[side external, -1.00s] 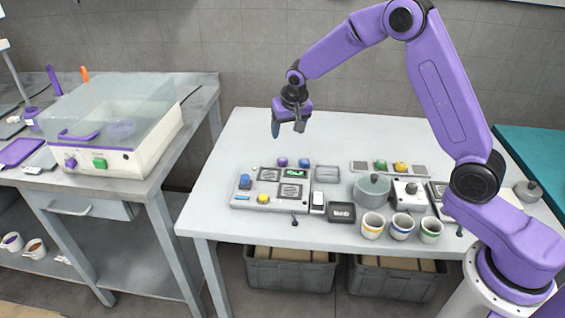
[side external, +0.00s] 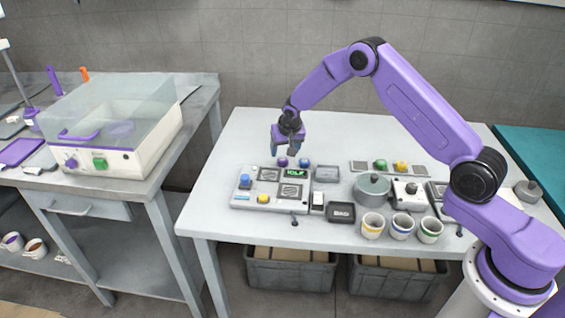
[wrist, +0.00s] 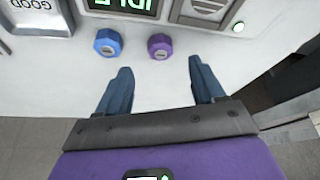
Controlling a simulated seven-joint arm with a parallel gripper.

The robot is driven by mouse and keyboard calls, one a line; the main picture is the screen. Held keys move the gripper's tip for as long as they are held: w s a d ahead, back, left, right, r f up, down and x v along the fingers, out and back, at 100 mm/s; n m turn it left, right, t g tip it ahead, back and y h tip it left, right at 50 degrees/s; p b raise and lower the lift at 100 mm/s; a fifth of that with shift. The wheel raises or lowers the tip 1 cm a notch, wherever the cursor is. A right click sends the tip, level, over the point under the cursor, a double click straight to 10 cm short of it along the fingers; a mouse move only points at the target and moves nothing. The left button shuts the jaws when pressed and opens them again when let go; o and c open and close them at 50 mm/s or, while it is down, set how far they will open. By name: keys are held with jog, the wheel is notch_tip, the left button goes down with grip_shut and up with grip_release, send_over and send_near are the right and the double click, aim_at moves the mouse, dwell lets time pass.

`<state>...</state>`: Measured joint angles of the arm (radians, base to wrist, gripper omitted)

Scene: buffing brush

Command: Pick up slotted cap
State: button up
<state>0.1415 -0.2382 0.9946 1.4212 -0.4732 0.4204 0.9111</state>
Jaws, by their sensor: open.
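Two small knob-like caps stand side by side on the table behind the control panel. One is purple (side external: 282,161) and one is blue (side external: 304,162). In the wrist view the purple cap (wrist: 159,46) and the blue cap (wrist: 108,42) each show a slot-like mark on top. My gripper (side external: 288,144) is above the table, just over the purple cap. In the wrist view its blue fingers (wrist: 160,76) are spread wide and empty, with the purple cap ahead of the gap between them and the blue cap off to the left.
The control panel (side external: 272,190) with a lit IDLE display lies just in front of the caps. A grey GOOD tray (side external: 327,174) is to their right, and a dark BAD tray (side external: 341,213) is nearer the front. A pot (side external: 371,189) and several cups stand farther right.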

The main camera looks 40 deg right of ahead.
aim_at(283, 159)
jog(key=shift+x, duration=2.95)
jog(key=shift+w, duration=0.1)
jog(key=c, duration=1.1)
